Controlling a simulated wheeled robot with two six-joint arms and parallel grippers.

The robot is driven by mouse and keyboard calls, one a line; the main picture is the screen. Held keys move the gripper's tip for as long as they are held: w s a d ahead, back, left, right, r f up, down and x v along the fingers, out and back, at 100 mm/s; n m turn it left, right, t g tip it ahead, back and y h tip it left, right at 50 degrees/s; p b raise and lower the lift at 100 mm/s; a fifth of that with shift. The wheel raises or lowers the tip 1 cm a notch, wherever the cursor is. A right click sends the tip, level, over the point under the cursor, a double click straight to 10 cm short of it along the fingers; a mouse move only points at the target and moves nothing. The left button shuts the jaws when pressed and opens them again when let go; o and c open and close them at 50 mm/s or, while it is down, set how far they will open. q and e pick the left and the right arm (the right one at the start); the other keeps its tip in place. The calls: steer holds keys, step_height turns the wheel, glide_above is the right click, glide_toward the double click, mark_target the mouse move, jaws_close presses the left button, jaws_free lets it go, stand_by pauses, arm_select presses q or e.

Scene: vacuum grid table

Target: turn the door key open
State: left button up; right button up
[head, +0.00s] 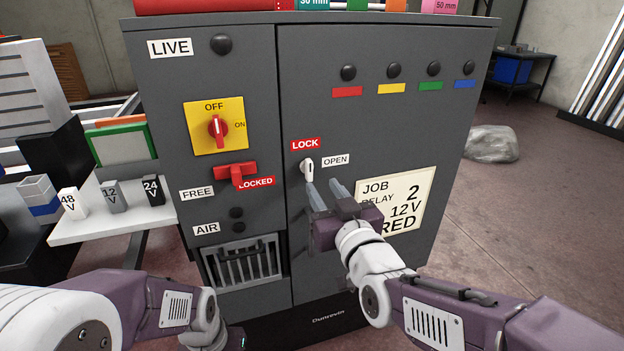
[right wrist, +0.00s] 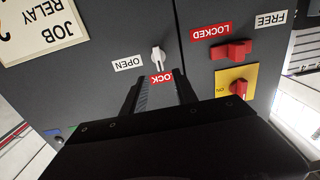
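The door key (head: 308,169) is a small white handle on the grey cabinet door, near its left edge. It stands roughly upright, under the red LOCK label (head: 305,144) and left of the white OPEN label (head: 336,160). My right gripper (head: 325,188) is open and empty, its two fingers pointing at the door just below and right of the key. In the right wrist view, which is upside down, the key (right wrist: 158,57) shows beyond the gap between the open fingers (right wrist: 158,88), apart from them. My left arm is at the bottom left; its gripper is out of view.
Left of the door are a red-on-yellow rotary switch (head: 218,129), a red slide handle (head: 236,173) by the LOCKED label and a vent (head: 243,264). A job card (head: 396,205) is behind and right of my right gripper. Blocks stand on a white side shelf (head: 110,220).

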mark_target(311, 168)
steer(key=b+x, duration=0.1)
steer(key=x, duration=0.8)
steer(key=shift+c, duration=0.3)
jaws_close()
